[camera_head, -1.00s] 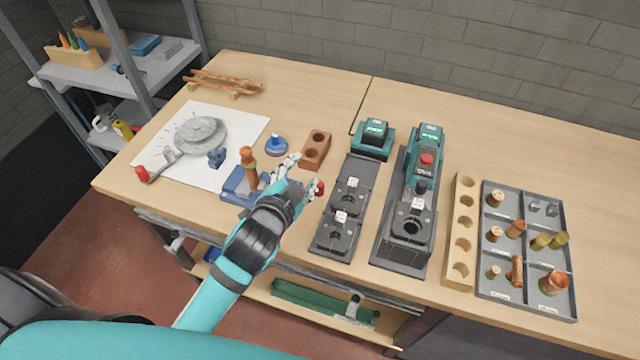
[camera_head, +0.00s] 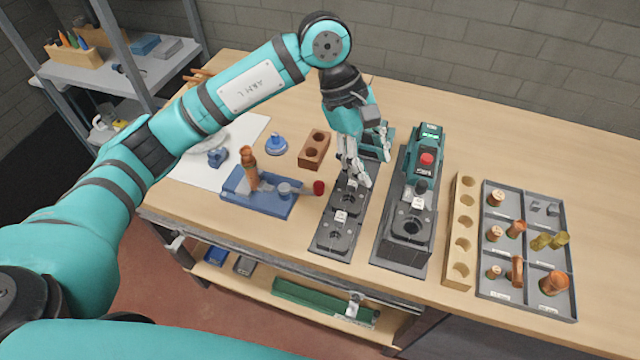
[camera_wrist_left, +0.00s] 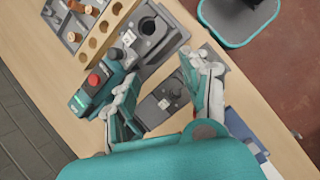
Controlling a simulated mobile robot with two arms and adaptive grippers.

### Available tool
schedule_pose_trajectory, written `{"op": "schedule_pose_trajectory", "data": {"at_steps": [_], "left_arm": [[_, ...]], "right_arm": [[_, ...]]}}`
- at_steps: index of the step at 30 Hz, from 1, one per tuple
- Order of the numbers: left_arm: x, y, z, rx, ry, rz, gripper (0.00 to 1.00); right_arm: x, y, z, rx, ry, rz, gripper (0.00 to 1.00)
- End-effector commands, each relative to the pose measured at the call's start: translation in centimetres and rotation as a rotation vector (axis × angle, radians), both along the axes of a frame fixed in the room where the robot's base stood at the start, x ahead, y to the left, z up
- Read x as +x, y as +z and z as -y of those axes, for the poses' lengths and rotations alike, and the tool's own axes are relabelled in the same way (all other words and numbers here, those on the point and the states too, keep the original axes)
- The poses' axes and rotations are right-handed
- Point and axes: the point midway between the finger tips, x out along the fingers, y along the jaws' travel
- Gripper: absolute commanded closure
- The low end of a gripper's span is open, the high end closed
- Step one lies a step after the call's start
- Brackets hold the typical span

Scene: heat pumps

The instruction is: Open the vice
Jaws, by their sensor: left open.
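The vice (camera_head: 262,201) is a blue block near the table's front edge. Its lever ends in a red knob (camera_head: 318,187) and points right. A copper piece (camera_head: 249,168) stands at the vice's left part; whether the jaws grip it cannot be told. Part of the blue vice shows at the lower right of the left wrist view (camera_wrist_left: 243,132). My left gripper (camera_head: 372,167) is open and empty, with fingers spread, above the dark two-block fixture (camera_head: 325,240) to the right of the vice. It is apart from the red knob. My right gripper is not in view.
A teal-and-black machine (camera_head: 425,145) stands right of the fixture. A wooden hole rack (camera_head: 462,225) and a grey compartment tray (camera_head: 527,250) with copper parts lie farther right. A brown two-hole block (camera_head: 314,150) and a blue round piece (camera_head: 276,145) sit behind the vice.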

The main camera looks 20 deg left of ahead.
Motion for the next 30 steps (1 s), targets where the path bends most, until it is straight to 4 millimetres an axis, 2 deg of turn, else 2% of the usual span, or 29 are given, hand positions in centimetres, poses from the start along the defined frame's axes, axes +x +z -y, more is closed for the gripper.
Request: {"op": "schedule_pose_trajectory", "data": {"at_steps": [1, 3, 6, 8, 11, 14, 30], "left_arm": [[1.3, 0.5, -2.7, 0.119, -0.006, 0.04, 0.53], [2.3, 1.0, -5.8, 0.257, -0.013, 0.068, 0.53], [3.0, 1.8, -8.7, 0.379, -0.012, 0.084, 0.53], [3.2, 2.0, -9.5, 0.416, -0.012, 0.087, 0.53], [3.2, 1.6, -10.0, 0.433, -0.011, 0.085, 0.53], [3.1, 0.4, -9.9, 0.431, -0.012, 0.081, 0.53], [3.0, -11.0, -9.8, 0.427, -0.012, 0.08, 0.53]], "right_arm": [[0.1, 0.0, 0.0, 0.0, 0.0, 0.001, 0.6], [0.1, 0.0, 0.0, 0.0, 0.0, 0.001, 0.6], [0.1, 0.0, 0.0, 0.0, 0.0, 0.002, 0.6], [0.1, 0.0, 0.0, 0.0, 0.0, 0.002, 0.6], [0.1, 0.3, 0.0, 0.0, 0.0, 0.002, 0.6], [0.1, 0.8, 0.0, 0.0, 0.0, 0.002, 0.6], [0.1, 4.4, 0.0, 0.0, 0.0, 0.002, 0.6]]}}
